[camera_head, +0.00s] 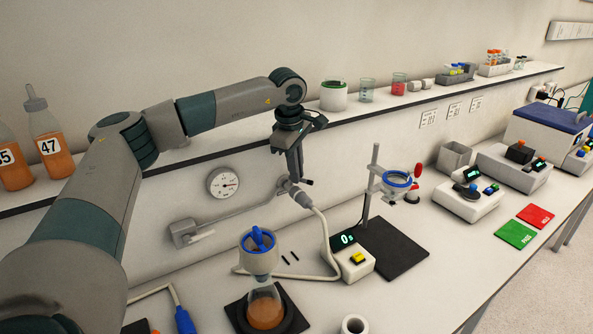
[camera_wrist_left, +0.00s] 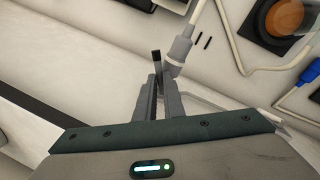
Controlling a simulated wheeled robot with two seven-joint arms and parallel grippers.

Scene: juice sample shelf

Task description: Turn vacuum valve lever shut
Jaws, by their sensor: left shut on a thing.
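My left gripper (camera_head: 298,180) points down at the vacuum valve (camera_head: 291,190), at the end of the grey wall pipe. In the left wrist view my left gripper (camera_wrist_left: 160,92) is shut on the valve lever (camera_wrist_left: 156,58), a thin grey bar with a dark tip standing out past the fingertips. The pale hose fitting (camera_wrist_left: 181,46) is just right of the fingers. In the head view the fingers hide most of the lever, and its exact angle is hard to tell. My right gripper is not in view.
A round gauge (camera_head: 223,183) hangs on the wall left of the valve. A white hose (camera_head: 329,240) curls over the bench near the filter funnel (camera_head: 259,260) and orange-filled flask (camera_head: 265,309). A ring stand (camera_head: 368,190) stands right. The shelf (camera_head: 433,97) with jars runs above.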

